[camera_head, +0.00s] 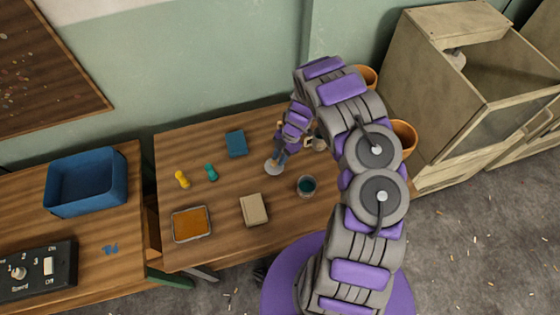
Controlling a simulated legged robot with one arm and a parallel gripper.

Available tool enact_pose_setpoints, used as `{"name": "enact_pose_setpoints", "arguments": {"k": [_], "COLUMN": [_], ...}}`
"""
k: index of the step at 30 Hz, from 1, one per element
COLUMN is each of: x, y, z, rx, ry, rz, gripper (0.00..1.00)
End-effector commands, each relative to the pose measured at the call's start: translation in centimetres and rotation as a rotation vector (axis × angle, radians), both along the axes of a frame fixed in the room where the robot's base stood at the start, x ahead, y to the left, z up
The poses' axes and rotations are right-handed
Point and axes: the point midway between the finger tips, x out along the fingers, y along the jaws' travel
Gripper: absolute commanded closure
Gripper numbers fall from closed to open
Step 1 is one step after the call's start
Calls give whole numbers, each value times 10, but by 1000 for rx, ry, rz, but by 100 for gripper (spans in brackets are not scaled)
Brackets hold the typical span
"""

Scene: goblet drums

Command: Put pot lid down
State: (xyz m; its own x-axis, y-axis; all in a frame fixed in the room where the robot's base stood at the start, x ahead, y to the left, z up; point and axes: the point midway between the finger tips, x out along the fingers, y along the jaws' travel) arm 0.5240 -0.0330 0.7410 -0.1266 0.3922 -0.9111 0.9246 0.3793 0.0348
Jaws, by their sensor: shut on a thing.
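The pot lid appears to be the small pale grey round piece (271,169) on or just above the wooden table (230,255), near its right part. My gripper (277,160) points down at it and is shut on it. The fingertips are small in view, and I cannot tell whether the lid touches the table. A dark round pot or cup with a teal inside (306,186) stands to the lower right of the lid, apart from it.
A blue book (236,144), yellow (182,179) and teal (211,172) small items, a beige box (254,209) and an orange tray (192,223) are on the table. A blue bin (88,182) stands on the left table. An open cabinet (430,60) is at right.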

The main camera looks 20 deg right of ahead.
Motion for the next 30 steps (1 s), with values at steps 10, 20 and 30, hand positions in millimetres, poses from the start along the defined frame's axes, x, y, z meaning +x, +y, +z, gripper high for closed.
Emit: {"name": "enact_pose_setpoints", "arguments": {"k": [10, 20, 30], "x": [3, 3, 3], "y": [0, -3, 1], "z": [-36, -38, -36], "rx": [-2, 0, -4], "ry": [0, -1, 0], "rz": [-1, 1, 1], "gripper": [100, 100, 49]}}
